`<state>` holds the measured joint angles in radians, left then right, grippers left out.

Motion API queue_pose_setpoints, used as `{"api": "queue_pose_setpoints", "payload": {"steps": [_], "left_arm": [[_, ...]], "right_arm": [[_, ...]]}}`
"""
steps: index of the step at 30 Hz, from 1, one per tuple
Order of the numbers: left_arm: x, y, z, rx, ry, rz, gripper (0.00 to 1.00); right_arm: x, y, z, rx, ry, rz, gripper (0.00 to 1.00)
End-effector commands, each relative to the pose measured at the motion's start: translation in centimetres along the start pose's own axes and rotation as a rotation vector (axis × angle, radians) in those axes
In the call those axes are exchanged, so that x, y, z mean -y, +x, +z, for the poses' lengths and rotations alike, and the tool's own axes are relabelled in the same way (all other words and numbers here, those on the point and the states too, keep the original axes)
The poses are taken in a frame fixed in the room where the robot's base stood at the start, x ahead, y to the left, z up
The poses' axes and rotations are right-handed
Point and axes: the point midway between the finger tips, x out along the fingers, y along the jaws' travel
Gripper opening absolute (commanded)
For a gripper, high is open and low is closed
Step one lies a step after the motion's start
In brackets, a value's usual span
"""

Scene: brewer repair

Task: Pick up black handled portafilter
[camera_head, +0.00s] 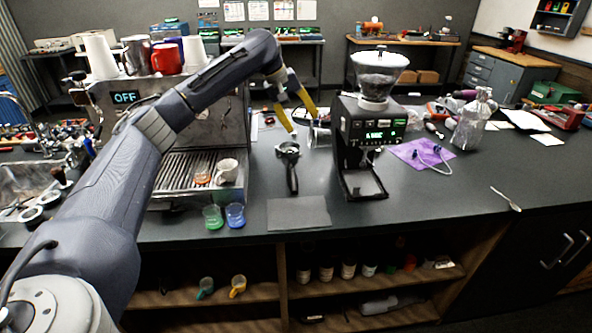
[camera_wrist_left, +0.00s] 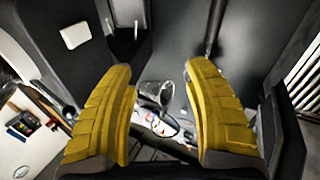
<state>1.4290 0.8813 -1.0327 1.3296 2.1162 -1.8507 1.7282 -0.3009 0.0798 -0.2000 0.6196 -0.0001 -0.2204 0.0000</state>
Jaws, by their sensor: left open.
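The black-handled portafilter (camera_head: 292,178) lies on the dark counter between the espresso machine and the grinder, its handle toward the front edge. My left gripper (camera_head: 303,121) is open and empty, its yellow fingers above and behind the portafilter head, apart from it. In the left wrist view, a dark bar that looks like the portafilter handle (camera_wrist_left: 215,28) shows at the top, beyond the tip of the right finger. That finger seems to hide the portafilter head. The open fingers (camera_wrist_left: 160,68) also show there, with nothing held between them. My right gripper is not in view.
The espresso machine (camera_head: 196,116) stands at left, with cups on top and a white cup (camera_head: 227,170) on its tray. The grinder (camera_head: 361,130) stands close right of the portafilter. A clear container (camera_head: 320,136) is behind it. A grey mat (camera_head: 298,213) lies at the front edge.

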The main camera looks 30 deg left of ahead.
Motion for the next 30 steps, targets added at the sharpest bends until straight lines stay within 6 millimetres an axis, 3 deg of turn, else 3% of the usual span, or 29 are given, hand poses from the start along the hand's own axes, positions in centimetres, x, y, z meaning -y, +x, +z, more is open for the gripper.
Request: {"api": "queue_pose_setpoints", "payload": {"steps": [3,9,14,30], "left_arm": [[3.9,0.9,-0.7,0.030,0.035,-0.119,0.53],[7.8,1.4,-1.2,0.064,0.080,-0.236,0.53],[8.8,2.2,-1.3,0.075,0.092,-0.263,0.53],[11.2,11.0,-0.7,0.075,0.091,-0.264,0.53]], "right_arm": [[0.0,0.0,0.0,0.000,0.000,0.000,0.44],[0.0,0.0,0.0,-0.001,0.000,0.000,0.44],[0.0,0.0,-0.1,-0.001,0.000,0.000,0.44],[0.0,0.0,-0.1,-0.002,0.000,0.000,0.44]]}}
